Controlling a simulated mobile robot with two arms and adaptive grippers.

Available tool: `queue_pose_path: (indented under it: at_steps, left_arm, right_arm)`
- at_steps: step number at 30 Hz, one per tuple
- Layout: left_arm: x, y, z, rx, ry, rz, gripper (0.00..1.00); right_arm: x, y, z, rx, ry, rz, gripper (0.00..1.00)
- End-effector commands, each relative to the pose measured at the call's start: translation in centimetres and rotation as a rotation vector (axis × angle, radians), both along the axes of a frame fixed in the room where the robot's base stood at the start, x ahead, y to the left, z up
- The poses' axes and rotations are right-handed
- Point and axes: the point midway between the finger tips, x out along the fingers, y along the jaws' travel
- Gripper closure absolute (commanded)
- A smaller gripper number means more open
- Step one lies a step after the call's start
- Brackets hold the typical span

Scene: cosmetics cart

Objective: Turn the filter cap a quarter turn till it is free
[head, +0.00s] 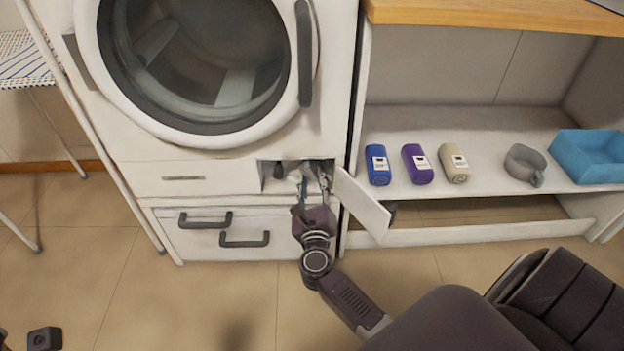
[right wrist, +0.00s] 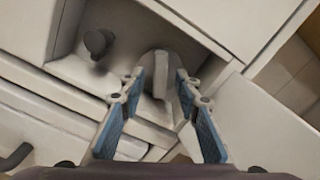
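The pale grey filter cap (right wrist: 160,68) sits in the small open compartment at the lower right of the washing machine (head: 215,140). In the right wrist view its raised grip lies between the fingers of my right gripper (right wrist: 160,88). The fingers are apart, one on each side of the grip, and I cannot tell whether either touches it. In the head view my right gripper (head: 313,190) reaches into the compartment and largely hides the cap. My left gripper is not in view.
The compartment's flap (head: 362,205) stands open to the right of my gripper. A dark knob (right wrist: 98,42) is beside the cap. A drawer (head: 235,235) with dark handles lies below.

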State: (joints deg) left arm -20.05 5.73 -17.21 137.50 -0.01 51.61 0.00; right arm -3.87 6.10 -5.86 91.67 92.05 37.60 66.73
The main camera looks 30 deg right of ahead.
Motion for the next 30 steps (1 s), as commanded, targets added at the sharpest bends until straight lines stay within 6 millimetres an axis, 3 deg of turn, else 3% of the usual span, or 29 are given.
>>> queue_pose_path:
  at_steps: [12,21,30]
  left_arm:
    - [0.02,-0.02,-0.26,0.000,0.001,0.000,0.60]
    - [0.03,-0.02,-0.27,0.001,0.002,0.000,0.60]
    - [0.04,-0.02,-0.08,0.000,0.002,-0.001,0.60]
  right_arm:
    - [1.00,-0.64,0.01,-0.002,0.001,0.000,0.70]
    - [0.99,-0.61,0.01,-0.001,0.001,0.000,1.00]
    - [0.98,-0.58,0.05,-0.010,0.008,0.000,1.00]
